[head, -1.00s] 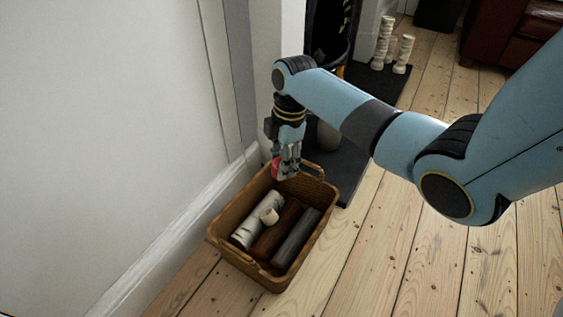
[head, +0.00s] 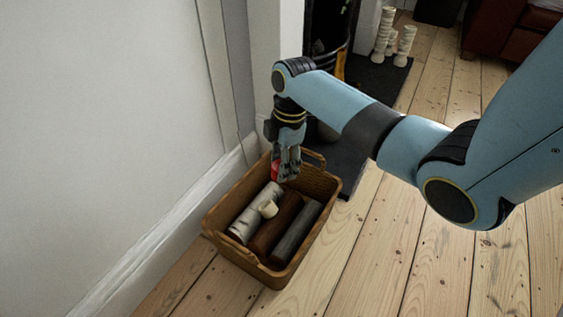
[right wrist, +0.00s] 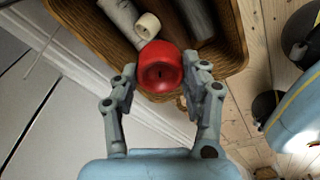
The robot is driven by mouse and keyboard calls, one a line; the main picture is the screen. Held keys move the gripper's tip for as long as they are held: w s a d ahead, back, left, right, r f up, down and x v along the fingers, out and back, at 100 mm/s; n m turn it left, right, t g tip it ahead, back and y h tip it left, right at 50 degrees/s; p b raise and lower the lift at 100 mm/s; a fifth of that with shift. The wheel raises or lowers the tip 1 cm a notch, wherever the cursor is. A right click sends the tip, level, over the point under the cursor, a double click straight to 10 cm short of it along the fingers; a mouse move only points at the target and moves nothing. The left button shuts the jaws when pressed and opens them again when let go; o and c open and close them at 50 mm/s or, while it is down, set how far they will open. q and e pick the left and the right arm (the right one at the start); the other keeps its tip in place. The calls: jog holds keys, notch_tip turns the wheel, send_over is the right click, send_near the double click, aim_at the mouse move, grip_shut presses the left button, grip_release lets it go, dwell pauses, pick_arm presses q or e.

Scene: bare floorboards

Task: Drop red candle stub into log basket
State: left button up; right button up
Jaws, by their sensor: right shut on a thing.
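My right gripper (head: 286,172) points down over the far end of the log basket. It is shut on the red candle stub (right wrist: 160,68), which sits between the fingertips in the right wrist view. In the head view a little of the red stub (head: 275,170) shows beside the fingers. The brown wicker log basket (head: 226,251) stands on the floor by the wall. It holds a pale birch log (head: 248,217), a brown log (head: 274,226) and a grey log (head: 296,234). A cream candle stub (head: 268,209) lies on the logs. My left gripper is not in view.
A white wall with a skirting board (head: 160,240) runs along the basket's left. A dark hearth slab (head: 340,165) lies behind it. White pillar candles (head: 384,32) stand farther back. Bare floorboards (head: 400,270) are free to the right.

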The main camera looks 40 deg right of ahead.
jog(key=o, duration=1.2)
jog(key=r, duration=0.4)
jog(key=d+r, duration=0.1)
jog(key=r, duration=0.7)
jog(key=shift+s+d, duration=0.15)
jog(key=shift+d, duration=0.05)
